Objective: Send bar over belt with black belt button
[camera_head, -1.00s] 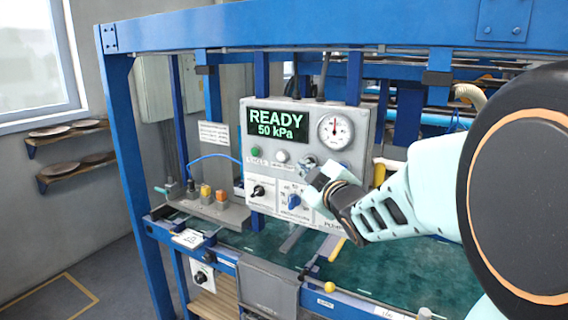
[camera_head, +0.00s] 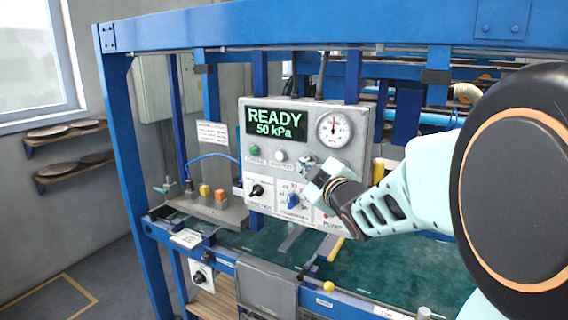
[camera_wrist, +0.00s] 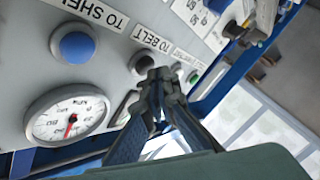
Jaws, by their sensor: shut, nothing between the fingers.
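The black button (camera_wrist: 143,62) under the label TO BELT shows on the grey control panel in the wrist view. My gripper (camera_wrist: 162,76) is shut and empty, its fingertips right beside the black button and partly overlapping its edge. I cannot tell whether they touch it. In the head view, my gripper (camera_head: 307,166) is in front of the control panel (camera_head: 312,108), below the gauge, and the black button cannot be made out there. The display (camera_head: 276,122) reads READY, 50 kPa. The bar and the belt cannot be clearly identified.
A blue button (camera_wrist: 76,46) labelled TO SHELF and a round gauge (camera_wrist: 68,117) are near the black button. A green button (camera_wrist: 194,78) lies on the other side. Knobs, including a blue one (camera_head: 293,200), are below. Blue frame posts (camera_head: 130,170) surround the panel.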

